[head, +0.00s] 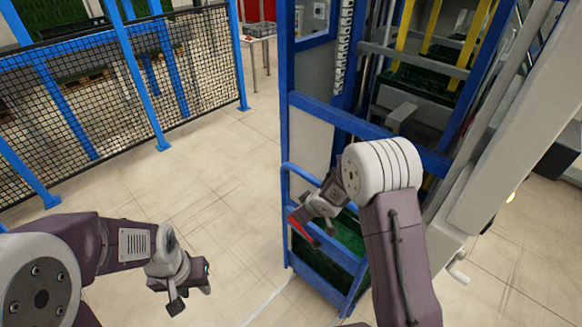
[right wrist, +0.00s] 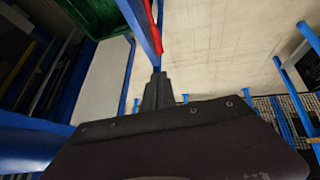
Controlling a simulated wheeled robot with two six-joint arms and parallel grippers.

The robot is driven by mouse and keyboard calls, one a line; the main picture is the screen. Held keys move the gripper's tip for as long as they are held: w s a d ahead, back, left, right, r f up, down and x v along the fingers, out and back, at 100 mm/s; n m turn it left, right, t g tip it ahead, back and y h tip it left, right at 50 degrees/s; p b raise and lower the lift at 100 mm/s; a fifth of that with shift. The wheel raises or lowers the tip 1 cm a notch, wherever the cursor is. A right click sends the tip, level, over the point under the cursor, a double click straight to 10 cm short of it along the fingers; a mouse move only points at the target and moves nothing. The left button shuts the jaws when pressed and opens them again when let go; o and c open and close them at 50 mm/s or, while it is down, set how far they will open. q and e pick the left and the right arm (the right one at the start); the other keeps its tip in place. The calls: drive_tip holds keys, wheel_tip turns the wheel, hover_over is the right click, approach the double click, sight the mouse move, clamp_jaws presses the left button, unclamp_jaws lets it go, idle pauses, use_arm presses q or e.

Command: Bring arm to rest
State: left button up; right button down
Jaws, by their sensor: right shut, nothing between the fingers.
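My right arm reaches up from the bottom of the head view and bends back to the left. Its gripper (head: 308,217) is beside the blue frame of the lift, close to a red bar (head: 303,232). In the right wrist view the right gripper's dark fingers (right wrist: 157,88) are together with nothing between them. The red bar (right wrist: 153,32) runs along a blue rail just beyond the fingertips; I cannot tell whether they touch. My left gripper (head: 190,290) hangs over open floor at lower left and holds nothing I can see; its finger gap is unclear.
The blue-framed lift (head: 289,150) stands close around my right forearm. A green crate (head: 345,237) sits low inside it. A black mesh fence (head: 100,95) with blue posts runs along the left. The tiled floor (head: 215,170) between is clear.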

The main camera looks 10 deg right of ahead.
drive_tip(key=shift+w, duration=0.1)
drive_tip(key=s+d+r+m+g, duration=0.1)
drive_tip(key=s+r+m, duration=0.1)
drive_tip(key=s, duration=0.6)
drive_tip(key=s+d+r+m+g+h+p, duration=0.1)
drive_tip(key=s+d+r+m+g, duration=0.1)
drive_tip(key=s, duration=0.6)
drive_tip(key=s+d+r+m+g+h+p, duration=0.1)
drive_tip(key=s+d+r+m+g, duration=0.1)
drive_tip(key=s, duration=0.6)
wheel_tip(320, 180, up, 2)
drive_tip(key=shift+s+d+r+m, duration=0.15)
drive_tip(key=shift+d+m, duration=0.1)
drive_tip(key=shift+m, duration=0.25)
